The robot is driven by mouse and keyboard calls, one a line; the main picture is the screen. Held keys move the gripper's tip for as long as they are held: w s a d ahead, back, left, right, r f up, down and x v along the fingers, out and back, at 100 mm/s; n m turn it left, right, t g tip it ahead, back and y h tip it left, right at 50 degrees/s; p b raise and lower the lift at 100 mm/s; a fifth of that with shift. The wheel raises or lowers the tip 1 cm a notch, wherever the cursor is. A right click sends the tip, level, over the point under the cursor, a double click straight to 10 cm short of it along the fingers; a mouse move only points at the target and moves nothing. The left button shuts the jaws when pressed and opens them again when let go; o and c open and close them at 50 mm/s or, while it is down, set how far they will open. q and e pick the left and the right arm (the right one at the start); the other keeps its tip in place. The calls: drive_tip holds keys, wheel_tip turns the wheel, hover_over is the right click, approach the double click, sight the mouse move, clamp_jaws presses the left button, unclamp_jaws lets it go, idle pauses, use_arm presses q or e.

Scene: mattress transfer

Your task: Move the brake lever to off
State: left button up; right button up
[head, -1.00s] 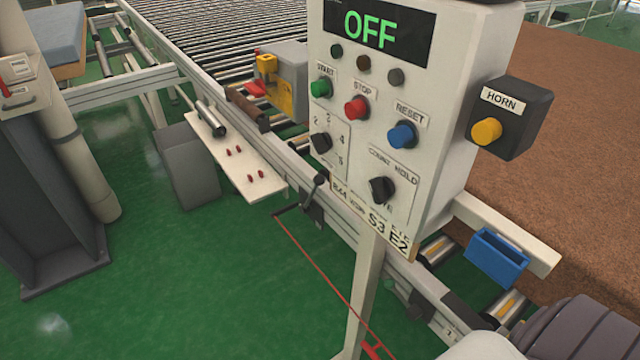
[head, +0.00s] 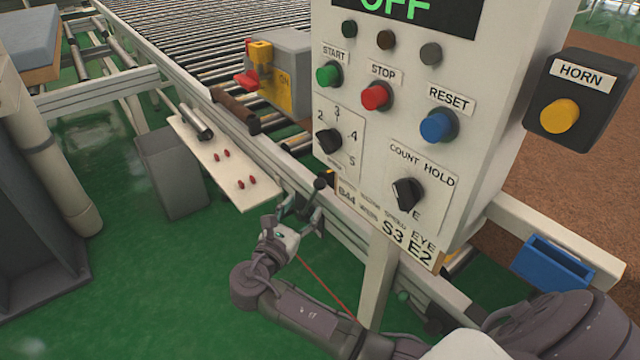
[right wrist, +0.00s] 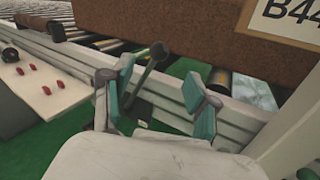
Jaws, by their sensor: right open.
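A lever with a dark round knob (head: 320,184), which looks like the brake lever, stands on the side rail of the conveyor, left of the control panel's post. In the right wrist view, its knob (right wrist: 159,50) and slanting grey stem show between and beyond the fingers. No on or off mark is readable beside it. My right gripper (head: 300,210) is open beside the lever, with its teal-padded fingers (right wrist: 160,97) on either side of the stem. I cannot tell whether either finger touches it. My left gripper is out of view.
The control panel (head: 400,60), showing OFF, stands close on the right, with a horn box (head: 572,100) and a blue bin (head: 552,262). A white shelf (head: 205,150) holds red pieces at left.

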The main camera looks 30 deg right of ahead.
sight(317, 187)
drive_tip(key=x, duration=1)
drive_tip(key=shift+w+d, duration=0.15)
drive_tip(key=shift+d, duration=0.1)
clamp_jaws()
